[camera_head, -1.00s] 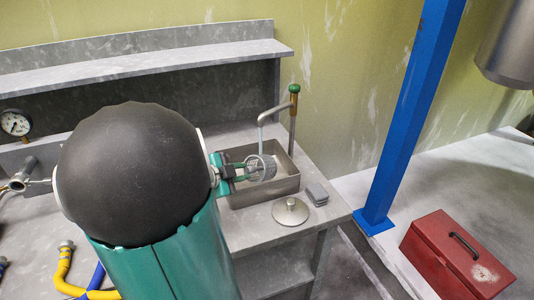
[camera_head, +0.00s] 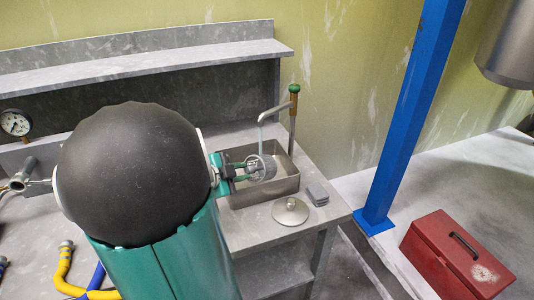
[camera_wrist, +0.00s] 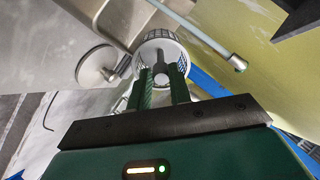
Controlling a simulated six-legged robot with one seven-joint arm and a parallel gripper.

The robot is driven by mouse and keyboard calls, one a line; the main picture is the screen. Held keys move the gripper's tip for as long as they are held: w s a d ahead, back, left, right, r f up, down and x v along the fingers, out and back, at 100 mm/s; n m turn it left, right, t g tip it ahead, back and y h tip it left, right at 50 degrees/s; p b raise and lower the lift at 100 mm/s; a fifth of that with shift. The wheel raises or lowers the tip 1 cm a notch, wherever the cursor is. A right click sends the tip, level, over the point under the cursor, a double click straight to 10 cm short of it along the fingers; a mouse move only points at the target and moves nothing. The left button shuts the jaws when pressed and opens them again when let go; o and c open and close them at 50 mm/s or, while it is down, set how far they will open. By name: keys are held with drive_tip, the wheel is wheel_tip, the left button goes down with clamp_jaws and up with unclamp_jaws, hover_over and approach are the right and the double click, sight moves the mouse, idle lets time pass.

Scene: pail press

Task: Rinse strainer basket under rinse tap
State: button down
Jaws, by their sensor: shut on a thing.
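The strainer basket (camera_head: 262,168) is a small grey mesh cylinder over the metal sink basin (camera_head: 278,190). My gripper (camera_head: 236,172) is shut on it from the left and holds it below the spout. In the wrist view my gripper (camera_wrist: 164,88) has its two green fingers at the basket (camera_wrist: 160,41), whose rim and mesh side show. The rinse tap (camera_head: 280,108) has a bent spout and a green top. A pale stream of water (camera_head: 260,139) comes down from the spout to the basket. The exact grip point is partly hidden by the fingers.
A round metal lid with a knob (camera_head: 290,211) and a grey block (camera_head: 317,194) lie on the bench right of and below the basin. A blue post (camera_head: 408,120) and a red toolbox (camera_head: 457,255) stand to the right. A shelf (camera_head: 150,64) runs behind.

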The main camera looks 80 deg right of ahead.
drive_tip(key=shift+a+r, duration=0.1)
drive_tip(key=a+r, duration=0.3)
drive_tip(key=a, duration=0.1)
drive_tip(key=shift+w+a+r, duration=0.2)
drive_tip(key=shift+a+r, duration=0.2)
idle(0.4)
